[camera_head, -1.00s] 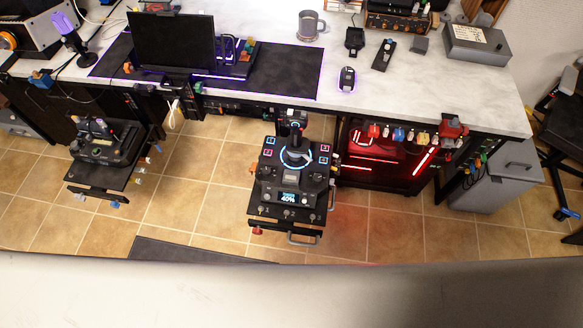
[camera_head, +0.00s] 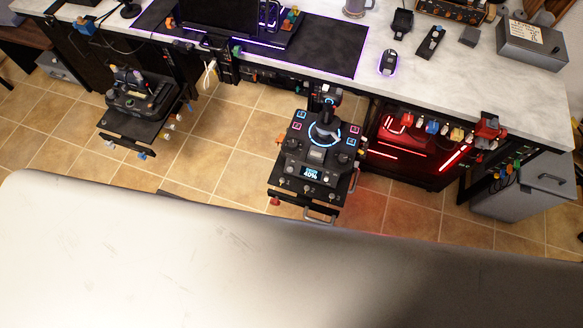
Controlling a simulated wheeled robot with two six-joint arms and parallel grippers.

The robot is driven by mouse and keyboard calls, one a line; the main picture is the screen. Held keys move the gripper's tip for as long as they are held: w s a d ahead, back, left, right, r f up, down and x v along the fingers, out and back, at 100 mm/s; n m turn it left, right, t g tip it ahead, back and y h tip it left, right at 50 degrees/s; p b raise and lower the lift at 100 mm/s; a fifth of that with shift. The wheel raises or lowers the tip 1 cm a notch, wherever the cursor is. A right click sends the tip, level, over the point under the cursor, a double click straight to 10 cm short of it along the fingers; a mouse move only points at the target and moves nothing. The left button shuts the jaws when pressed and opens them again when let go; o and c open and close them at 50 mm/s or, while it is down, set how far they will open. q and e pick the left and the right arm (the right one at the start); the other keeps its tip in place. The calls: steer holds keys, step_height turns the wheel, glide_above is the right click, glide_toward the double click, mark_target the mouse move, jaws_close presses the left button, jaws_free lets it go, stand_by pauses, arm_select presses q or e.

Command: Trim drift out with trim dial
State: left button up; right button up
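A black flight stick unit (camera_head: 314,155) stands on a mount in front of the desk, right of the middle of the head view. It has a stick (camera_head: 327,116) with a blue lit ring around its base, lit square buttons at both sides, and a small display (camera_head: 311,174) that seems to read 40%. A row of small knobs sits along its front edge; I cannot tell which control is the trim dial. A second black control unit (camera_head: 140,98) stands on a mount at the left. Neither of my grippers shows in the head view.
A white-grey desk (camera_head: 440,80) runs along the back, with a monitor, a mouse (camera_head: 388,62) and small devices on it. A red-lit computer case (camera_head: 410,145) stands under it. Tiled floor (camera_head: 225,135) lies open between the two units. A large pale surface fills the front.

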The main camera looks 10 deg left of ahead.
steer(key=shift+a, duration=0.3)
